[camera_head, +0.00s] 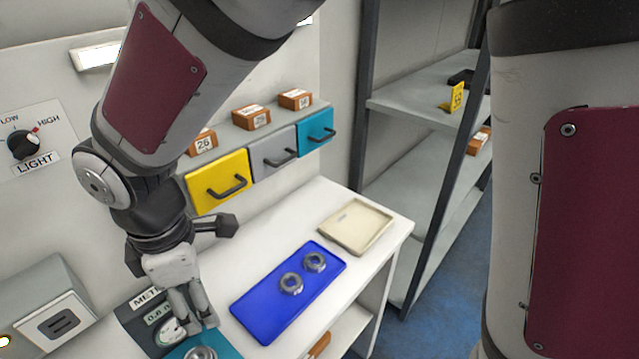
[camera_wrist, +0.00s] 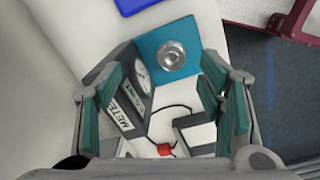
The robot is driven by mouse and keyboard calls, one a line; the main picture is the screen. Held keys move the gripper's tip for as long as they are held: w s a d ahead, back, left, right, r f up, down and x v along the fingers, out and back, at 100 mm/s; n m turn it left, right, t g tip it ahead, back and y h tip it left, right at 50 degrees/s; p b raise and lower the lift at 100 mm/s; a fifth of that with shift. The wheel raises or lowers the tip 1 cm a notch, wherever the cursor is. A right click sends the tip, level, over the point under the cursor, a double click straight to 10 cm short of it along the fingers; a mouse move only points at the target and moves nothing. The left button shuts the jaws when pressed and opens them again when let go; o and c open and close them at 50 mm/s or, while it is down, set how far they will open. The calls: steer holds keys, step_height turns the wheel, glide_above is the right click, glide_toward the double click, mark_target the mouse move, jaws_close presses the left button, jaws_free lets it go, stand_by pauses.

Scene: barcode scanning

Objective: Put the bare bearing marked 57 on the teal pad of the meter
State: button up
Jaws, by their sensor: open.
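A round metal bearing (camera_head: 203,354) sits on the teal pad (camera_head: 230,350) of the meter (camera_head: 135,306). In the wrist view the bearing (camera_wrist: 172,55) lies near the middle of the teal pad (camera_wrist: 190,32), and the meter with its dial (camera_wrist: 140,78) stands beside it. No number on the bearing is legible. My gripper (camera_head: 195,322) is open and empty close to the pad. In the wrist view its fingers (camera_wrist: 164,82) are wide apart, with the bearing beyond them. Two more metal bearings (camera_head: 291,283) (camera_head: 315,263) lie on the blue tray (camera_head: 263,312); their markings are unreadable.
A cream tray (camera_head: 357,226) lies at the counter's right end. Yellow (camera_head: 217,182), grey and teal drawers with labelled boxes line the wall. A grey device (camera_head: 45,305) stands left of the meter. A metal shelf (camera_head: 420,110) is at the right.

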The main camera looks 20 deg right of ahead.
steer(key=s+d+r+m+t, duration=0.1)
steer(key=d+r+m, duration=0.3)
steer(key=d, duration=0.5)
steer(key=s+d+r+m+t, duration=0.2)
steer(key=s+d+r+m, duration=0.2)
steer(key=d+m, duration=0.5)
steer(key=s+d+r+m+t, duration=0.1)
steer(key=s+d+r+m, duration=0.1)
steer(key=d+r+m, duration=0.4)
steer(key=d, duration=0.2)
steer(key=shift+s+d+r+m+t, duration=0.25)
steer(key=shift+d+m+t, duration=0.15)
